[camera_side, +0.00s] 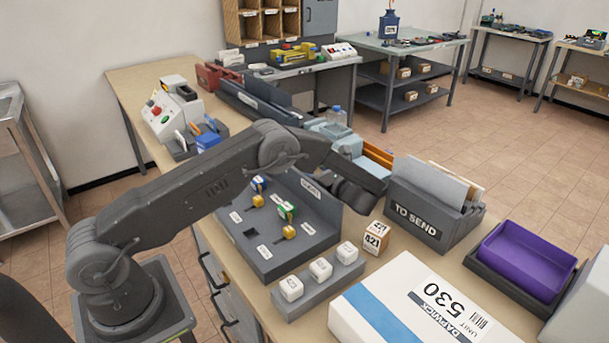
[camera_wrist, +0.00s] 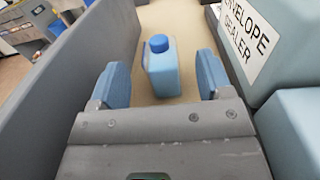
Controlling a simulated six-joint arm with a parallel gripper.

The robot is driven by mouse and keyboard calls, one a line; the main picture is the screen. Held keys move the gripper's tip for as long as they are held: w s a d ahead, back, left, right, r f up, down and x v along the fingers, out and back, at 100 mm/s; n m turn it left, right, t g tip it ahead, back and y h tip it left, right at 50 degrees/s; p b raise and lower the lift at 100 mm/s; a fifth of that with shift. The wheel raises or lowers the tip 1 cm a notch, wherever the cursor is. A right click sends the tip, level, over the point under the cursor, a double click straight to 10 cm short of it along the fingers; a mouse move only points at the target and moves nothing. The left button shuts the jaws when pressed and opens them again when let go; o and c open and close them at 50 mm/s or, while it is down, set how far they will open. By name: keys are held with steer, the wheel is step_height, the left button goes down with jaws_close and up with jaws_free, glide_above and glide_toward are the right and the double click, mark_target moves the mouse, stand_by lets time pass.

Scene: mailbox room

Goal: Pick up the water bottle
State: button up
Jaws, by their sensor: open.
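The water bottle (camera_wrist: 163,78) is a blue, squarish bottle with a darker blue cap. It stands upright on the tan worktop in the wrist view. My gripper (camera_wrist: 160,72) is open, with one light blue finger on each side of the bottle in the picture. The bottle appears beyond the fingers, with a visible gap on both sides.
A long grey wall (camera_wrist: 75,65) runs along the left of the bottle. The light blue envelope sealer (camera_wrist: 250,40) stands close on the right.

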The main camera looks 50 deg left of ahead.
steer(key=shift+f, duration=0.45)
steer(key=a, duration=0.5)
steer(key=shift+s, duration=0.1)
steer(key=c, duration=1.1)
